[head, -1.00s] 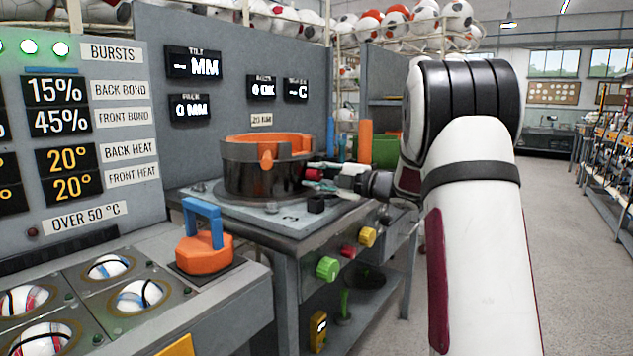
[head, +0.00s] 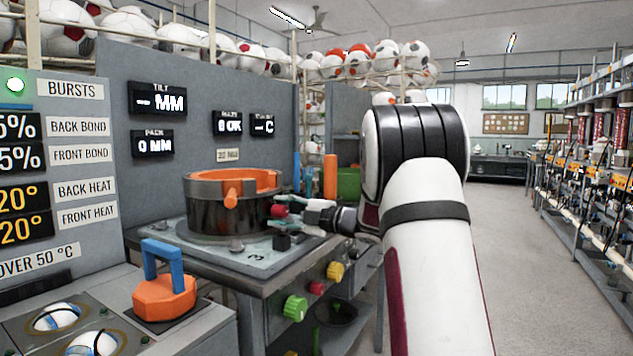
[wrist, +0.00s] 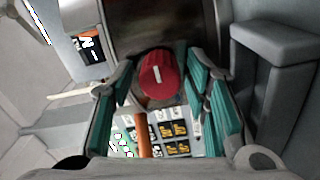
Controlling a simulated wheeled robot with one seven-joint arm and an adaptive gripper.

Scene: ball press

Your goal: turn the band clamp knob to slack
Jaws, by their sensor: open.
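The band clamp knob (wrist: 158,74) is red with a white mark on its face. In the wrist view it sits between the two teal-padded fingers of my gripper (wrist: 160,92), with gaps at its sides. In the head view the red knob (head: 279,211) is on the right side of the dark round drum (head: 225,215) with an orange inner ring. My gripper (head: 298,212) reaches it from the right, open, with its fingers around or close to the knob. Contact cannot be told.
The drum stands on a grey bench (head: 250,258). A small black block (head: 282,242) is below my gripper. Green (head: 295,308) and yellow (head: 335,271) knobs are on the bench front. An orange cylinder (head: 330,176) stands behind. An orange weight with a blue handle (head: 165,290) is at left.

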